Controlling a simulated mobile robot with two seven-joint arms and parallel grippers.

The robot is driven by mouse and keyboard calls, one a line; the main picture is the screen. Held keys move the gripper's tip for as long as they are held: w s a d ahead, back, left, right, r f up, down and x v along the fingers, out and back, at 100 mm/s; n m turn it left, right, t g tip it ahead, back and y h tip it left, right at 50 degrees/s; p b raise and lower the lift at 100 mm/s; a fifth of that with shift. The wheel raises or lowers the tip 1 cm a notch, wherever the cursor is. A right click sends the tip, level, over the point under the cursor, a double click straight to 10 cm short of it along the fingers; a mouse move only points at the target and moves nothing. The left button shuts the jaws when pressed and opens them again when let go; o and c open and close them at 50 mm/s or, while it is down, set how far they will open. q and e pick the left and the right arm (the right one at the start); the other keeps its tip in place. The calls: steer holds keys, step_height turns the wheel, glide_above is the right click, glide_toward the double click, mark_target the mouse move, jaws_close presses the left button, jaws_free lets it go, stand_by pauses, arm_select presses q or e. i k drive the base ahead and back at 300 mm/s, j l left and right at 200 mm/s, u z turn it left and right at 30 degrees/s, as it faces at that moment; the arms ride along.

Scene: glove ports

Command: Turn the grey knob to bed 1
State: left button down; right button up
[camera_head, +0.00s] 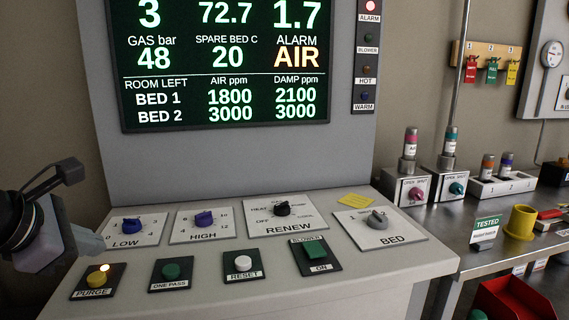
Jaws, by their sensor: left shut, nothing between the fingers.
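The grey knob (377,221) sits on a white plate marked BED (402,232), at the right of the sloping panel. Its pointer appears to lean to the upper left; which bed mark it meets is too small to tell. My left gripper (84,241) is at the far left edge, beside the LOW plate and above the PURGE button. It is shut and empty, well apart from the grey knob. My right gripper is not in view.
Blue LOW (131,226) and HIGH (203,219) knobs and a black RENEW knob (282,209) stand left of the grey knob. Several buttons line the front, including a green BLOWER switch (317,252). A yellow note (355,201) lies behind the BED plate. The display (220,100) rises behind.

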mark_target(375, 220)
steer(key=k+l, duration=0.15)
steer(key=l, duration=0.25)
steer(key=k+l, duration=0.15)
steer(key=l, duration=0.25)
steer(key=k+l, duration=0.15)
steer(key=l, duration=0.2)
